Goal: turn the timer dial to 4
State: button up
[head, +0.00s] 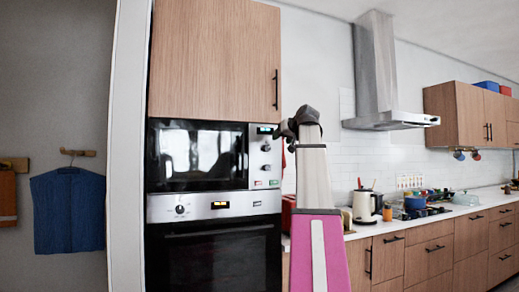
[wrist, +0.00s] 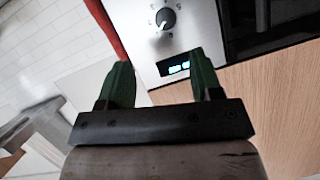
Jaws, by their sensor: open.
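The dial (wrist: 165,18) is a small round dark knob with a light pointer mark and a ring of printed marks. It sits on a silver panel at the top of the wrist view; its setting is too small to read surely. A lit display (wrist: 179,68) is beside it. In the head view the dial (head: 266,147) is on the microwave's right panel, just under the display (head: 265,130). My gripper (wrist: 160,62) has two green fingers, spread apart and empty. They point toward the panel, apart from the dial. In the head view my gripper (head: 286,130) is right of the panel.
The microwave (head: 195,152) has a dark glass door, and a second knob (head: 266,168) is lower on its panel. An oven (head: 213,245) is below, a wooden cabinet (head: 213,60) above. A red object (wrist: 105,25) stands beside the panel.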

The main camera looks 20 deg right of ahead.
aim_at(268, 148)
jog(key=x, duration=1)
jog(key=shift+w+a, duration=0.35)
jog(key=shift+a, duration=0.1)
jog(key=shift+c, duration=0.2)
jog(key=c, duration=0.9)
